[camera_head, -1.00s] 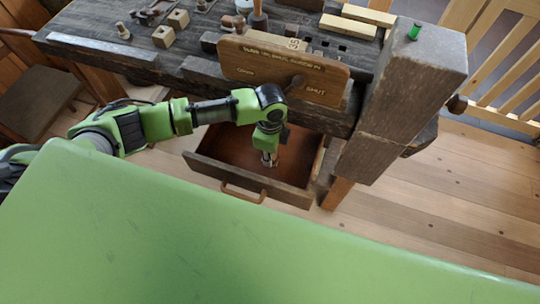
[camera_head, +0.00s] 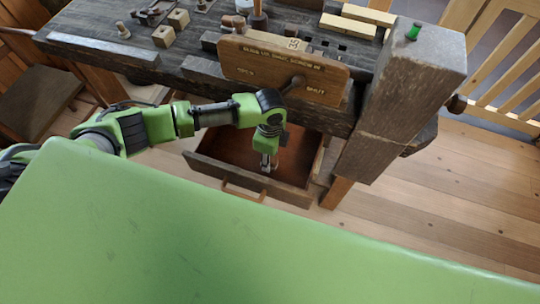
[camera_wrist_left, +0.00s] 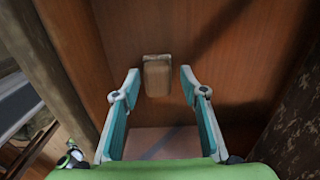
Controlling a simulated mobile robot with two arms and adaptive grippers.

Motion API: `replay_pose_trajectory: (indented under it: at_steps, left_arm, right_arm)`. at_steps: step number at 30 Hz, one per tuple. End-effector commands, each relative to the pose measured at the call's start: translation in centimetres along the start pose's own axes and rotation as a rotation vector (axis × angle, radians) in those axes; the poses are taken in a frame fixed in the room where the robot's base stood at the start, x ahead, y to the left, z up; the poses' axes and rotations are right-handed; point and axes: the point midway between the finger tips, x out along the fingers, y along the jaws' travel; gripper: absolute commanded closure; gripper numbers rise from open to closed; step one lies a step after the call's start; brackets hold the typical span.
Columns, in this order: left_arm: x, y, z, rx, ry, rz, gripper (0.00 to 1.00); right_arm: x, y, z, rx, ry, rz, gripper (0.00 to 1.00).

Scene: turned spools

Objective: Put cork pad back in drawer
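The drawer (camera_head: 262,192) is pulled out below the workbench, open at the top, with a bow handle on its front. My left gripper (camera_head: 268,166) points down into the drawer near its front. In the left wrist view my left gripper (camera_wrist_left: 161,84) is open, its two fingers apart. A small tan block, apparently the cork pad (camera_wrist_left: 157,77), shows between and beyond the fingertips against the drawer's reddish-brown wood. Gaps show on both sides of it, and it is not gripped. The head view does not show the pad clearly. My right gripper is not in view.
The workbench (camera_head: 150,62) carries wooden blocks and tools. A wooden sign board (camera_head: 283,72) with lettering and a knob stands at its front edge. A thick post (camera_head: 412,80) with a small green piece (camera_head: 414,31) stands right of the drawer. The floor (camera_head: 450,200) there is clear.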

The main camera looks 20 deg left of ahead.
Motion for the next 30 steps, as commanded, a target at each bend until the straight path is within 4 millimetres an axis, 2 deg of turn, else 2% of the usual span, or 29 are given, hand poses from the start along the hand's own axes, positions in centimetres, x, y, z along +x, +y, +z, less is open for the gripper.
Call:
replay_pose_trajectory:
  at_steps: [5,12,18,23,30]
  left_arm:
    - [-2.7,-0.2,-0.1,0.000,0.003,-0.005,0.60]
    - [-7.9,-0.2,0.0,0.001,0.002,-0.005,0.60]
    - [-11.0,-0.1,0.0,-0.001,0.002,-0.003,0.60]
    - [-12.0,-0.1,0.0,-0.001,0.000,-0.001,0.60]
    - [-12.1,-0.1,0.0,-0.001,0.001,-0.001,0.60]
  right_arm:
    - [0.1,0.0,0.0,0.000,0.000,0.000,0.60]
    - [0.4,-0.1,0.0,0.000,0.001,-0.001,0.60]
    - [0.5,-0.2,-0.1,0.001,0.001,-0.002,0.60]
    - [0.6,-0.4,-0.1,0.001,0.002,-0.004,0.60]
    - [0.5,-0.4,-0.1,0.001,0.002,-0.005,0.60]
